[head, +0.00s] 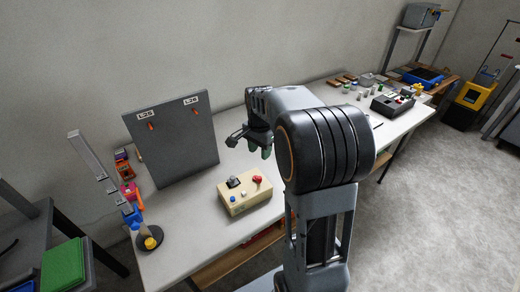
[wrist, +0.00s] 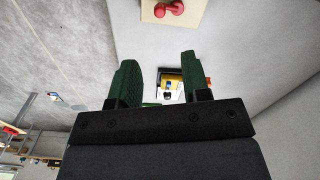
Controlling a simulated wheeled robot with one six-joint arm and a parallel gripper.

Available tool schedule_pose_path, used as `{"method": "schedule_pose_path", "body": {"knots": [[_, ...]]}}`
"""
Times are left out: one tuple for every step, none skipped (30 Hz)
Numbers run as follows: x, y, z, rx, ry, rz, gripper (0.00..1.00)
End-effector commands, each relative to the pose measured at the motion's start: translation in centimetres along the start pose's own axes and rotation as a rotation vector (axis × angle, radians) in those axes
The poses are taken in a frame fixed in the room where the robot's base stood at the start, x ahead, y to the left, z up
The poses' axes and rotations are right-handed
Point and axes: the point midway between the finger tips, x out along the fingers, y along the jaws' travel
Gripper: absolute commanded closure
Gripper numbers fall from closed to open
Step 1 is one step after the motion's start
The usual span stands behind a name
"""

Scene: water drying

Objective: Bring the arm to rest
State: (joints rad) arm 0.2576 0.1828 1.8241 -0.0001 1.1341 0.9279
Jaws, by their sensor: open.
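My arm rises in front of the workbench (head: 205,215) in the head view and bends over it. My gripper (head: 260,148) hangs above the bench, to the right of the grey upright board, partly hidden by my own arm. In the wrist view its two green fingers (wrist: 160,75) stand apart with nothing held between them. A beige control box (head: 245,198) with a red knob, a blue button and a dark switch sits on the bench, below and left of the gripper. A corner of this box with the red knob (wrist: 176,8) shows at the top of the wrist view.
A grey upright board (head: 178,142) with two hooks and labels stands on the bench. A slanted metal post (head: 100,165) on a dark round base stands left. Small parts and a dark box (head: 392,106) fill the bench's far right. Bare bench lies around the control box.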

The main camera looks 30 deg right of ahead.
Motion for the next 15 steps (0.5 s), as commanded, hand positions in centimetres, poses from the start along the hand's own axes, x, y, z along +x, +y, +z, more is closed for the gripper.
{"method": "schedule_pose_path", "body": {"knots": [[0.01,0.00,0.00,0.000,0.000,0.000,0.57],[0.01,0.00,0.00,0.000,0.000,0.000,0.57],[0.02,0.00,0.00,0.000,0.000,0.000,0.57],[0.02,0.00,0.00,0.000,0.000,0.000,0.57],[0.02,0.00,0.00,0.000,0.000,0.000,0.57],[0.03,0.00,0.00,0.000,0.000,0.000,0.57],[0.03,0.00,0.00,0.000,0.000,0.000,0.57],[0.03,0.00,0.00,0.000,0.000,0.000,0.57],[0.03,0.00,0.00,0.000,0.000,0.000,0.57],[0.03,0.00,0.00,0.000,0.000,0.000,0.57],[0.04,0.00,0.00,-0.009,0.000,0.000,0.57],[0.04,-0.05,-0.04,-0.043,0.002,-0.003,0.57],[0.04,-0.13,-0.10,-0.075,0.006,-0.007,0.57],[0.17,-0.14,-0.10,-0.112,0.008,-0.009,0.57],[0.69,0.07,0.06,-0.168,0.004,-0.006,0.57]]}}
